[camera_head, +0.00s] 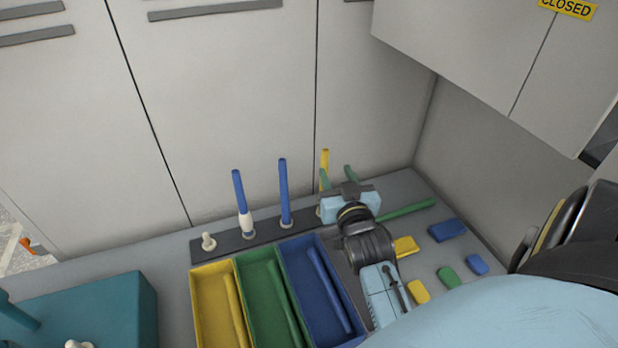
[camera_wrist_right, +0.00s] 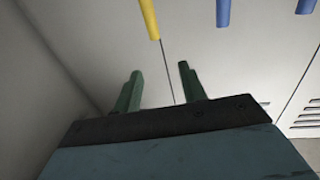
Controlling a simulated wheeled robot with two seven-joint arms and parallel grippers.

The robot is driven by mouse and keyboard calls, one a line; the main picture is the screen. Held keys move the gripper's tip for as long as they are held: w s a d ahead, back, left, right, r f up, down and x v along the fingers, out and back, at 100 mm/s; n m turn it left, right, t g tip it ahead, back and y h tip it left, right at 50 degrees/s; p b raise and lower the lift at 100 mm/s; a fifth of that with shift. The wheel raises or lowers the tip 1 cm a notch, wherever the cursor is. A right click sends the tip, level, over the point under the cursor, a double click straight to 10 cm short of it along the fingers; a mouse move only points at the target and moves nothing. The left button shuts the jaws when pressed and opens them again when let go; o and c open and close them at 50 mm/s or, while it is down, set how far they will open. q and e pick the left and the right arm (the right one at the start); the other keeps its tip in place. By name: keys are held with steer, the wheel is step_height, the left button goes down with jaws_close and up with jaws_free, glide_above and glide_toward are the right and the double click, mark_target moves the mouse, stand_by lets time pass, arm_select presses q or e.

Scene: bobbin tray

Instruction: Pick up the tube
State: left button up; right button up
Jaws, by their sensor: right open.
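Two blue tubes (camera_head: 239,190) (camera_head: 283,190) stand upright on a dark peg rack (camera_head: 262,238). A yellow tube (camera_head: 324,160) stands behind my right gripper (camera_head: 338,174), its lower part hidden. In the right wrist view the yellow tube (camera_wrist_right: 150,18) shows beyond the open green fingers (camera_wrist_right: 160,68), roughly in line with the gap between them. The right gripper is open, with nothing seen between its fingers. A green tube (camera_head: 406,210) lies on the table right of that gripper. My left gripper is not in view.
Yellow (camera_head: 200,300), green (camera_head: 249,300) and blue (camera_head: 298,270) trays stand in front of the rack, with tubes lying in them. Yellow, blue and green blocks (camera_head: 447,230) lie at right. A teal box (camera_head: 110,300) stands at left. Grey walls close off the back and right.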

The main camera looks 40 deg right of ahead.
mark_target(326, 158)
steer(key=w+d+f, duration=0.1)
steer(key=w+d+f+b, duration=0.1)
steer(key=w, duration=0.1)
steer(key=w+d+f+b, duration=0.1)
steer(key=w, duration=0.1)
steer(key=shift+d+f, duration=0.2)
steer(key=shift+w+d, duration=0.2)
steer(key=shift+w, duration=0.25)
steer(key=x, duration=0.5)
steer(key=shift+a, duration=0.15)
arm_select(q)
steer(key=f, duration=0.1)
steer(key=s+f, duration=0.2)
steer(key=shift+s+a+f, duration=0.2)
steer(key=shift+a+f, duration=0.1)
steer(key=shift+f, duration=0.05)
arm_select(e)
steer(key=shift+c, duration=0.2)
jaws_close()
